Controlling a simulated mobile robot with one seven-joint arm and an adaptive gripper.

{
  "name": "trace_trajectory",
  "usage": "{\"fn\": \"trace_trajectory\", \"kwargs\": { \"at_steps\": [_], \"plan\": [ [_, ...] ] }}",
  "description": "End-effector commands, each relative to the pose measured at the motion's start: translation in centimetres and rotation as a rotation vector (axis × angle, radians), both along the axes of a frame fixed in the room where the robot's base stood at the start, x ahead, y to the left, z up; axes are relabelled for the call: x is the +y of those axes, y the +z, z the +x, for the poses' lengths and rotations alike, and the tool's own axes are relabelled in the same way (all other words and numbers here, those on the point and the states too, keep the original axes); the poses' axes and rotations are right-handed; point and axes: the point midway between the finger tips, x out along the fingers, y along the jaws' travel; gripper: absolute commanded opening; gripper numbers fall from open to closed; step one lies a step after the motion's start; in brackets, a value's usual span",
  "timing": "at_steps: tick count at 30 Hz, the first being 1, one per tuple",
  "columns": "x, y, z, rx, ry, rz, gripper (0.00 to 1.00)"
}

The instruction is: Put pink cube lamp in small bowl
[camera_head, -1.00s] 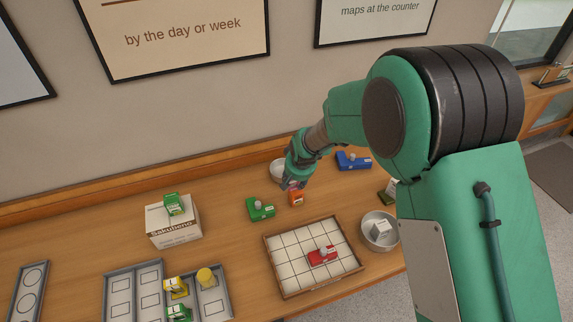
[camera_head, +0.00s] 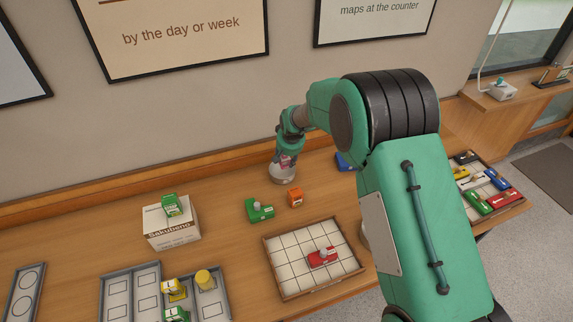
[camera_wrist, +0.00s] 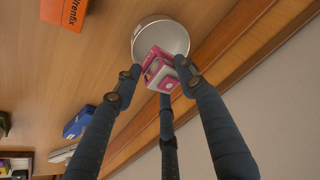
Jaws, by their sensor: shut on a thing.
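The pink cube lamp (camera_wrist: 158,72), pink and white, is between my gripper's fingers in the wrist view. My gripper (camera_wrist: 160,78) is shut on it. The small bowl (camera_wrist: 150,28) is pale and round, and the lamp overlaps its opening in that view. In the head view my gripper (camera_head: 286,162) points down over the small bowl (camera_head: 283,179) near the wall, with a bit of pink between the fingers. I cannot tell whether the lamp touches the bowl.
An orange box (camera_head: 295,198) and a green item (camera_head: 260,210) stand close in front of the bowl. A gridded tray (camera_head: 272,255) holds a red item (camera_head: 322,257). A blue item (camera_head: 345,162) is to the right, partly behind my arm. The wall edge runs close behind.

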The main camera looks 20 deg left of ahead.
Motion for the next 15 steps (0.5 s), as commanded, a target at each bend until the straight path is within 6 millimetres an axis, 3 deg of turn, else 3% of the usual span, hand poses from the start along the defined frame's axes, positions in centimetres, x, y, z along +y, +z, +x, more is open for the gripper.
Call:
{"fn": "trace_trajectory", "kwargs": {
  "at_steps": [10, 15],
  "plan": [
    [0.1, 0.0, 0.1, -0.001, 0.0, 0.001, 0.0],
    [0.1, -1.3, 0.1, 0.0, 0.0, 0.0, 0.0]
  ]
}}
